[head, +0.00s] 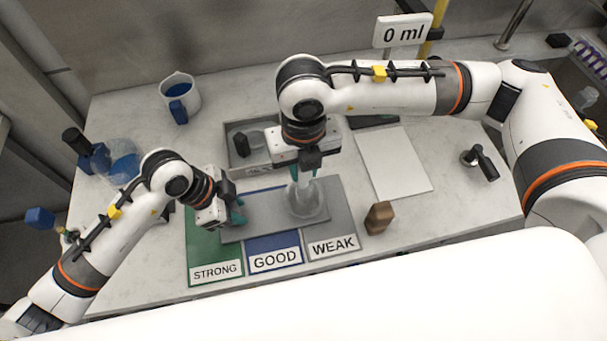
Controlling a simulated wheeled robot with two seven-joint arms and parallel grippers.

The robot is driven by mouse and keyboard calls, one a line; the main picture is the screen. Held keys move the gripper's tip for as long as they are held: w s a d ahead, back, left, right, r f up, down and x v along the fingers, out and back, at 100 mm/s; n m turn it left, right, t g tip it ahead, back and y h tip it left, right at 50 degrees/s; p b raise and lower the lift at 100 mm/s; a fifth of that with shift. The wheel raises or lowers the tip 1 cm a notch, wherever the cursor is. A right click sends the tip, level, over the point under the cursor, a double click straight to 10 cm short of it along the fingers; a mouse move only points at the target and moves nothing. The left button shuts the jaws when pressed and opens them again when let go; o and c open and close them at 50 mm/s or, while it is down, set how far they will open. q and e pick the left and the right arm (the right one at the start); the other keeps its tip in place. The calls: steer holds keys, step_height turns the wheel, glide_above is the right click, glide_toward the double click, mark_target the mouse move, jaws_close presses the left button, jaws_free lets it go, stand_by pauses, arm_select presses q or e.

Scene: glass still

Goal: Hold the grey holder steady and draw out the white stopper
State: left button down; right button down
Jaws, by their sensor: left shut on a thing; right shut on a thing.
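The grey holder (262,228) is a flat slab lying across the coloured mat, with a clear glass flask (307,203) standing on its right part. My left gripper (238,212) is shut at the holder's left part; its teal fingertips are low and the exact grip is partly hidden. My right gripper (304,174) points straight down over the flask, with teal fingers shut on the white stopper (304,181). Only a little of the stopper shows between the fingers. I cannot tell whether it is still seated in the flask neck.
The mat has STRONG (216,270), GOOD (274,252) and WEAK (333,245) fields. A grey tray (238,155) stands behind, a white sheet (394,162) and brown block (379,217) to the right. A jug (180,97) and a vessel with blue liquid (124,163) stand left.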

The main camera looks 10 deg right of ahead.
arm_select(q)
steer(key=shift+a+f, duration=0.1)
steer(key=shift+f, duration=0.05)
arm_select(e)
steer(key=shift+r, duration=0.15)
steer(key=shift+r, duration=1.85)
arm_select(q)
steer(key=c, duration=1)
jaws_free()
steer(key=shift+w, duration=0.1)
arm_select(e)
step_height(320, 180, up, 8)
steer(key=shift+r, duration=0.2)
arm_select(q)
steer(key=shift+o, duration=0.2)
